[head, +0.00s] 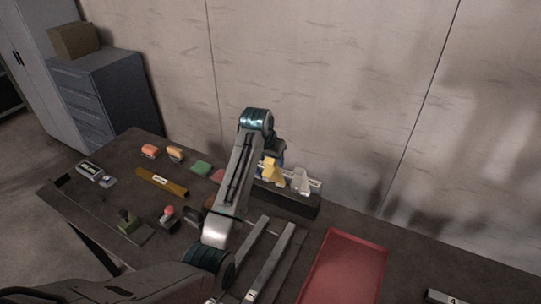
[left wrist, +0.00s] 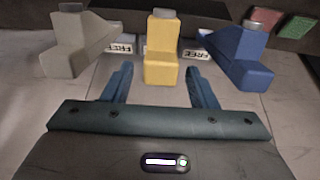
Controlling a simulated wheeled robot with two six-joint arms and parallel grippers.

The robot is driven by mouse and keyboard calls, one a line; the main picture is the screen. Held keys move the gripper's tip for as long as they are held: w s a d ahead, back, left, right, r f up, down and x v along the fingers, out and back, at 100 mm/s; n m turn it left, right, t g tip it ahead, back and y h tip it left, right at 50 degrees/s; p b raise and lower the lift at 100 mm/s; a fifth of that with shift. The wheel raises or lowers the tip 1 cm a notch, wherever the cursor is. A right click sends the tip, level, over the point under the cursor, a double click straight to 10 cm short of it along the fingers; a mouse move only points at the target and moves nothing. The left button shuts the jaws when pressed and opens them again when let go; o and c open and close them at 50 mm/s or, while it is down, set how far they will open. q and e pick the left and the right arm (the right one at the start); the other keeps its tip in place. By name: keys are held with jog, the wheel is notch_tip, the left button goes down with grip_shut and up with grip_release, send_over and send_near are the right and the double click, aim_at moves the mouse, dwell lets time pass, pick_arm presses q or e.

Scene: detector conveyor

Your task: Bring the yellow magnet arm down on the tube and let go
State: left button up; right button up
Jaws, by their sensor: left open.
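The yellow magnet arm (head: 270,170) stands on a dark block (head: 290,200) against the back wall. In the left wrist view the yellow magnet arm (left wrist: 161,55) is between a grey arm (left wrist: 75,48) and a blue arm (left wrist: 237,55). My left gripper (head: 277,149) is at the yellow arm, partly hidden by its own arm in the head view. In the left wrist view its fingers (left wrist: 160,72) are open, one on each side of the yellow arm, with gaps visible. I cannot make out the tube. My right gripper is not in view.
A red tray (head: 345,265) lies right of two pale rails (head: 270,262). A brown bar (head: 161,182) and several small items lie on the table to the left. Labels reading FREE (left wrist: 198,53) show beside the yellow arm. The wall stands close behind the block.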

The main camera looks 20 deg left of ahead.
aim_at(266, 177)
pick_arm(q)
jog(key=shift+w+f, duration=0.1)
jog(key=shift+f, duration=0.05)
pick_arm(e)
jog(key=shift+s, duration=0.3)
pick_arm(q)
jog(key=c, duration=0.9)
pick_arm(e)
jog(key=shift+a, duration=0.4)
